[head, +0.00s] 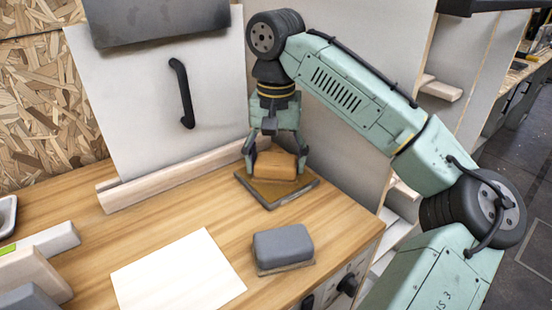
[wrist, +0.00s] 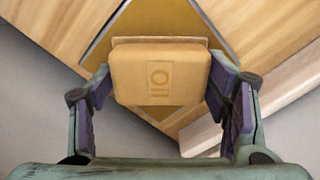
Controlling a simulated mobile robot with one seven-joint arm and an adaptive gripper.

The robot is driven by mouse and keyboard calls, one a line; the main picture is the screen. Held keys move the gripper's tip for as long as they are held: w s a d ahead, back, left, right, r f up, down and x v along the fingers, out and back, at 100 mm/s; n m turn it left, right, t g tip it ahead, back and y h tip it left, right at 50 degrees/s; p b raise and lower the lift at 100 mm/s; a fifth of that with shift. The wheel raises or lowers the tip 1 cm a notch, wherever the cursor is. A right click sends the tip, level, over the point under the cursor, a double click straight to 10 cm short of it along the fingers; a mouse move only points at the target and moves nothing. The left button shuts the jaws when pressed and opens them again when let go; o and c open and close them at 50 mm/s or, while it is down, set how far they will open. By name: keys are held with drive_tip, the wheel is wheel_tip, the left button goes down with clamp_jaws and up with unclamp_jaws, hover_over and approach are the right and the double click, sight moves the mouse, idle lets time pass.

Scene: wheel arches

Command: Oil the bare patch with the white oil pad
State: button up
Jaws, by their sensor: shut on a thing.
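My gripper (head: 276,160) is shut on a tan-orange block-shaped pad (head: 275,166), one finger on each side. The pad is over a square, brown-gold tray (head: 270,200) with a dark rim, at the back right of the wooden bench. I cannot tell whether it touches the tray. A white panel (head: 150,110) with a black handle and a dark grey plate (head: 155,20) stands behind the bench. I cannot make out which surface is the bare patch.
A grey block (head: 283,244) on a thin tan base lies near the bench's front right. A white sheet (head: 180,272) lies left of it. Several pale and grey blocks (head: 40,243) stand at the left edge. A wooden rail (head: 165,177) runs along the panel's foot.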

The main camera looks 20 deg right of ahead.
sight(276, 160)
idle(0.3)
wheel_tip(276, 160, up, 7)
drive_tip(key=p, duration=0.8)
drive_tip(key=shift+p, duration=0.3)
idle(0.4)
